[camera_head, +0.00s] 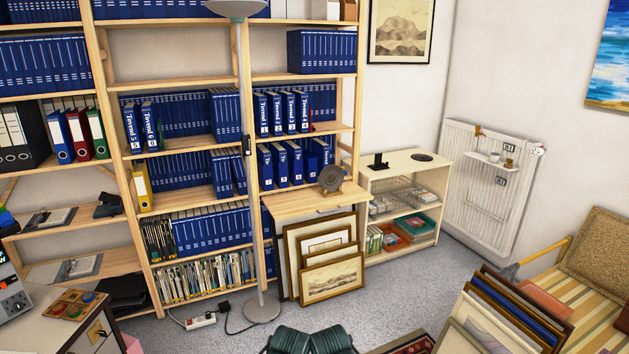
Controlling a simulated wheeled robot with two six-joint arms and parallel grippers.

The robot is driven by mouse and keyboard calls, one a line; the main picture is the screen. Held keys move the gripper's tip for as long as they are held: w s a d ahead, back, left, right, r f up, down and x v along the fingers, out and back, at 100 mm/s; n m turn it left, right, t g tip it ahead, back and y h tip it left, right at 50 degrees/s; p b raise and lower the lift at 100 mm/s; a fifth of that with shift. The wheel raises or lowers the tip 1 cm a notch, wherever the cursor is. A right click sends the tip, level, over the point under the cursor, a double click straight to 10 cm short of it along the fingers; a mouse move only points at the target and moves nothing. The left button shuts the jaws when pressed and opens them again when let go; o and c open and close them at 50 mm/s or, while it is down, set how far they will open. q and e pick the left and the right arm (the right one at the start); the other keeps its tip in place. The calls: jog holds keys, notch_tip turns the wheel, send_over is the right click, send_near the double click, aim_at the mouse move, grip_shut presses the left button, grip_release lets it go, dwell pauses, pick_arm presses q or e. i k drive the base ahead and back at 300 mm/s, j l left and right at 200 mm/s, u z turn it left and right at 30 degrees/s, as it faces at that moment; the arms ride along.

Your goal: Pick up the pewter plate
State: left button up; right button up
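The pewter plate (331,178) looks like a round, dark grey disc with a lighter centre. It stands upright, on a small support, on a pale wooden ledge (290,204) that juts from the bookcase at about mid-height. Its face is turned toward me and nothing covers it.
A thin lamp pole with a round base (262,308) stands left of the ledge. Framed prints (332,275) lean below it. A low shelf unit (405,158) stands to the right. More frames (510,310) fill the lower right. Grey carpet (385,300) lies open between.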

aim_at(332, 177)
jog(key=i, duration=2)
jog(key=i+u, duration=0.15)
jog(key=i, duration=0.45)
jog(key=i+l+u, duration=0.1)
jog(key=i, duration=0.5)
jog(key=i+l+u, duration=0.15)
jog(key=i, duration=0.45)
jog(key=l, duration=0.1)
